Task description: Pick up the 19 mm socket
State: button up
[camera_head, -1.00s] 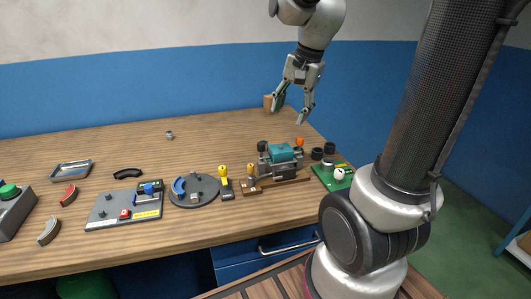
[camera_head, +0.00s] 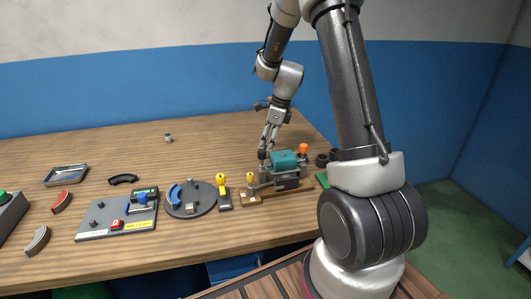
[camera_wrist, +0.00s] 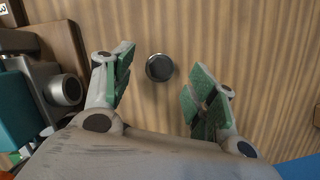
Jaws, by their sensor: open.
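A small grey cylinder that looks like the socket (camera_head: 168,138) stands alone on the far part of the wooden table. Its size marking cannot be read. In the wrist view a round dark socket with a lighter rim (camera_wrist: 159,67) shows beyond the gap between my fingers, apart from both. My gripper (camera_head: 267,146) is open and empty, pointing down beside the teal vise, to the right of the socket in the head view. The green finger pads are spread apart in the wrist view.
The teal vise (camera_head: 285,160) stands close to my gripper and also fills the left of the wrist view. A round dark fixture (camera_head: 191,199), a grey panel (camera_head: 112,218) and a metal tray (camera_head: 66,175) lie along the front and left. The table around the socket is clear.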

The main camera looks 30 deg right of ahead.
aim_at(266, 147)
jog(key=x, duration=0.4)
jog(key=c, duration=1.1)
jog(key=shift+r, duration=0.1)
